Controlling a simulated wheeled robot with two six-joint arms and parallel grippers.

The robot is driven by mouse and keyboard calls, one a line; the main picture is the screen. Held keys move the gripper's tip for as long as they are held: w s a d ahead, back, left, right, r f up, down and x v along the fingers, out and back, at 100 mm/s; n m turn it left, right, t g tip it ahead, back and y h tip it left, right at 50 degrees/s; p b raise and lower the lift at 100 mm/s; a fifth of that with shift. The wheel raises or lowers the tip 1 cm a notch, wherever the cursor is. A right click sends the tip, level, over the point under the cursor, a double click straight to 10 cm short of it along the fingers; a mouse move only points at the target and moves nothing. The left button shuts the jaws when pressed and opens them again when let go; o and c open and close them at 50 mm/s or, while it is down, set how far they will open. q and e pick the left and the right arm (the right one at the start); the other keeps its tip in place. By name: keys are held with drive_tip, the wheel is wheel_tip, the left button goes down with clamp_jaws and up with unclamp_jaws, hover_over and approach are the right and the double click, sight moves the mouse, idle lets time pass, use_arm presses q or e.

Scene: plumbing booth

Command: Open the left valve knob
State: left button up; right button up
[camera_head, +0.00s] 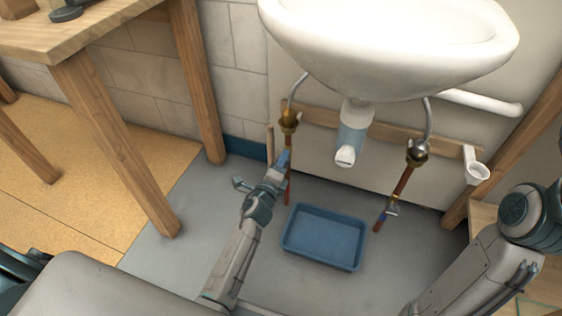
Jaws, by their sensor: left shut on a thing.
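My left arm reaches up from the bottom middle of the head view, and my left gripper (282,161) is at the left copper supply pipe (288,188) under the sink. It is shut on the left valve knob, which is mostly hidden by the fingers, so how far the knob is turned cannot be told. The right supply pipe (404,181) carries a similar small valve (392,208) low down, apart from my grippers. My right arm shows at the lower right, but its gripper is out of view.
A white sink (390,45) hangs above, with a pale bottle-like trap (353,130) beneath it. A blue tray (325,237) lies on the grey floor between the pipes. A wooden workbench (75,30) stands at the left. A small white cup-like fitting (477,172) is at the right.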

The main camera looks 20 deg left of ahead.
idle(0.4)
use_arm(q)
drive_tip(key=o, duration=1)
drive_tip(key=s, duration=1.1)
drive_tip(key=shift+a, duration=0.2)
